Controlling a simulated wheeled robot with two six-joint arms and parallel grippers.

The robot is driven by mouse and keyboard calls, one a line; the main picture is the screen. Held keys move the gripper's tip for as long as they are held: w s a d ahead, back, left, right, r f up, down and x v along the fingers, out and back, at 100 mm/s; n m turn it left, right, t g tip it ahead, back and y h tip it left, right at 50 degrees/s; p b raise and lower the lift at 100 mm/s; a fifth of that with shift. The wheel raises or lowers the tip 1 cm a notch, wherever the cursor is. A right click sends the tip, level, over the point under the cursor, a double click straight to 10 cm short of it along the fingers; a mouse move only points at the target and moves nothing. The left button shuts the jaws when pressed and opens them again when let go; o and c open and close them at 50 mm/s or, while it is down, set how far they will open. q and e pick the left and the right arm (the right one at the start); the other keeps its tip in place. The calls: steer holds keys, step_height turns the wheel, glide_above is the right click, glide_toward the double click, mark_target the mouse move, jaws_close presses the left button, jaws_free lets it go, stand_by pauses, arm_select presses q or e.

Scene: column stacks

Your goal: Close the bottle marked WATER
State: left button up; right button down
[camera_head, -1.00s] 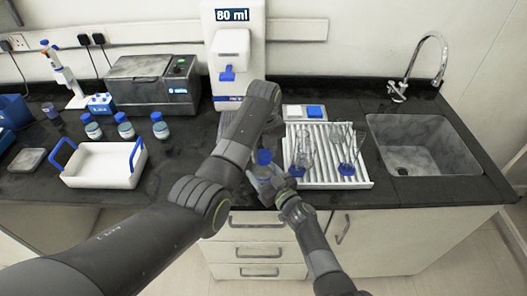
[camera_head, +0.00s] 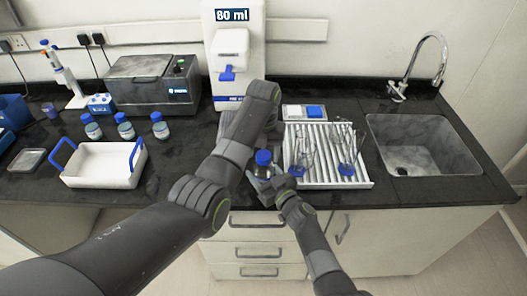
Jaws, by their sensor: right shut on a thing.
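A small clear bottle (camera_head: 263,170) with a blue cap (camera_head: 263,157) on top is near the front edge of the bench, in front of the dispenser. My right gripper (camera_head: 268,186) is shut on the bottle's body from the front right. My left arm reaches over from the left, and its wrist is just behind and above the cap. The left gripper's fingers are hidden or too dark to make out. No label on the bottle can be read, and I cannot tell how tightly the cap sits.
Several capped bottles (camera_head: 125,128) stand at the left behind a white tray with blue handles (camera_head: 100,183). A ribbed white drying rack (camera_head: 322,178) with glassware is just right of my right gripper. A dispenser (camera_head: 233,50) stands behind; a sink (camera_head: 415,147) is at right.

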arm_select(q)
steer(key=shift+r, duration=2.2)
